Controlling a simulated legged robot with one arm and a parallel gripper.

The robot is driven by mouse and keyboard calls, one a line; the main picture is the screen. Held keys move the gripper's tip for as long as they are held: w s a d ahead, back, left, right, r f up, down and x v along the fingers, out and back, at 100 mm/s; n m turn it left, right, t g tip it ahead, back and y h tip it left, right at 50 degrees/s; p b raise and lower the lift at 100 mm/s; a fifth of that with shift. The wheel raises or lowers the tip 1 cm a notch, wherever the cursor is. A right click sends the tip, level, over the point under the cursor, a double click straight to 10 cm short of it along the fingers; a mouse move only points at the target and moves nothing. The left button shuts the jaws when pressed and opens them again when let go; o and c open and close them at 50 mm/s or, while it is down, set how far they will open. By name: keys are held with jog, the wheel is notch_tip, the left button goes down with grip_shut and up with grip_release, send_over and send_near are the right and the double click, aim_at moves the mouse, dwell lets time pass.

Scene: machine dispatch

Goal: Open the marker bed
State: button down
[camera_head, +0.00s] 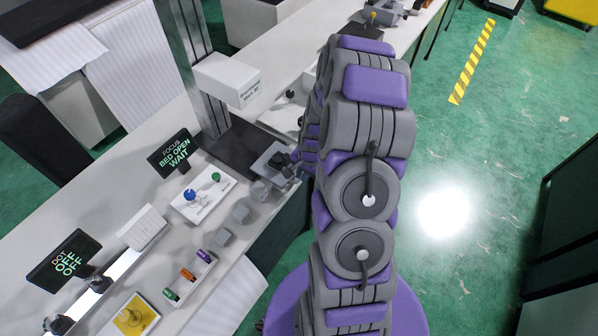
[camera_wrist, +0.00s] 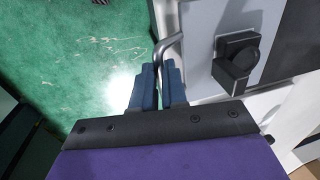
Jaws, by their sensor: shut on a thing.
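In the wrist view, my gripper (camera_wrist: 160,82) has its two blue fingers closed on a bent grey metal handle (camera_wrist: 169,46). The handle stands at the edge of a light grey plate of the marker bed (camera_wrist: 204,22), which carries a black knob-like block (camera_wrist: 238,60). In the head view, the marker bed (camera_head: 268,158) shows as a grey plate at the table's front edge, below the white marker head (camera_head: 228,80) on its column. My gripper (camera_head: 290,163) is at the bed's right side. My arm partly hides this area, and the handle cannot be made out there.
A white panel (camera_head: 203,198) with blue and green knobs stands left of the bed. Grey blocks (camera_head: 240,212) and a tray with colored pieces (camera_head: 190,278) lie nearer. Green floor (camera_head: 450,150) is clear at right.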

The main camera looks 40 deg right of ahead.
jog(key=c, duration=1.4)
grip_release()
jog(key=shift+s+d, duration=0.15)
jog(key=shift+d, duration=0.1)
jog(key=shift+o, duration=1.2)
jog(key=shift+d, duration=0.15)
notch_tip(320, 180, up, 17)
jog(key=s+d+p, duration=0.1)
jog(key=s+p, duration=0.1)
jog(key=shift+s, duration=0.4)
jog(key=shift+d, duration=0.2)
